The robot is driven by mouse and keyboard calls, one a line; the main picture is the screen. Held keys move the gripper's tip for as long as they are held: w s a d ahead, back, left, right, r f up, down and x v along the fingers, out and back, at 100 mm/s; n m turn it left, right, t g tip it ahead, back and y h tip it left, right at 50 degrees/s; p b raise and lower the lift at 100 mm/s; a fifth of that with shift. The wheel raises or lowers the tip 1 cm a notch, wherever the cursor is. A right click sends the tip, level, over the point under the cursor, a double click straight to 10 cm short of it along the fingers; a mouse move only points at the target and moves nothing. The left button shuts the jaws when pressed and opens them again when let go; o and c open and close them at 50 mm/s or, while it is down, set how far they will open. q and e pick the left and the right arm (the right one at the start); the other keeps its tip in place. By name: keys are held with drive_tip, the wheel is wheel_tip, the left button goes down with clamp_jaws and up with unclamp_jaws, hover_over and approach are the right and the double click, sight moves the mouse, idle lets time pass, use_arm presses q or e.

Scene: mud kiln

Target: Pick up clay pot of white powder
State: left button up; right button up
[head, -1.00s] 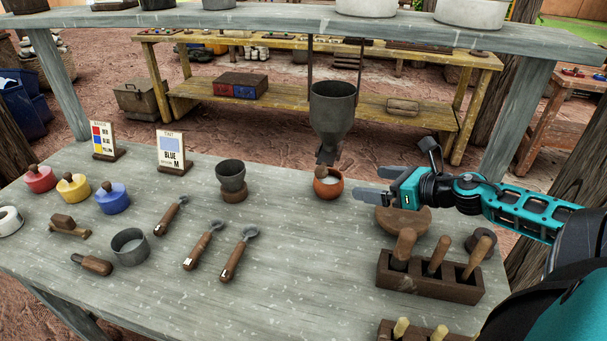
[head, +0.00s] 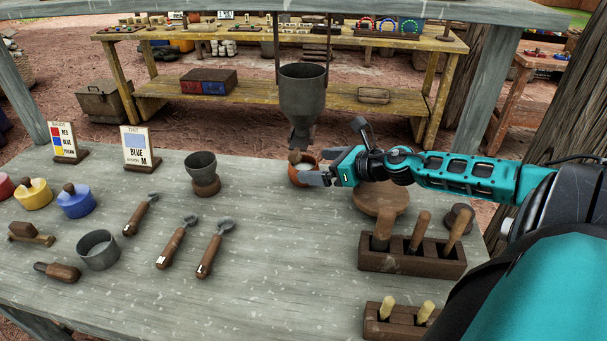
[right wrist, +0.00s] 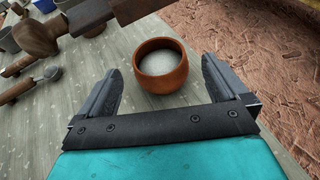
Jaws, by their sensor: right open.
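The clay pot of white powder (head: 297,174) is a small round orange-brown pot on the grey table, below the hanging metal funnel. In the right wrist view the pot (right wrist: 161,68) stands upright, with white powder (right wrist: 159,62) inside. My right gripper (head: 318,175) comes from the right and partly covers the pot in the head view. Its jaws are open, one finger on each side and the pot just ahead of and partly between the fingertips (right wrist: 163,75). I cannot tell whether a finger touches it. My left gripper is not in view.
The grey funnel (head: 303,95) hangs close above the pot. A round wooden piece (head: 381,198) and a dark tool rack (head: 410,258) lie under and in front of my right arm.

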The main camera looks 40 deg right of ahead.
sight(304, 164)
drive_tip(key=shift+x, duration=2.6)
drive_tip(key=shift+a+r, duration=0.1)
drive_tip(key=shift+c, duration=0.5)
drive_tip(key=c, duration=1.3)
drive_tip(key=shift+r, duration=0.15)
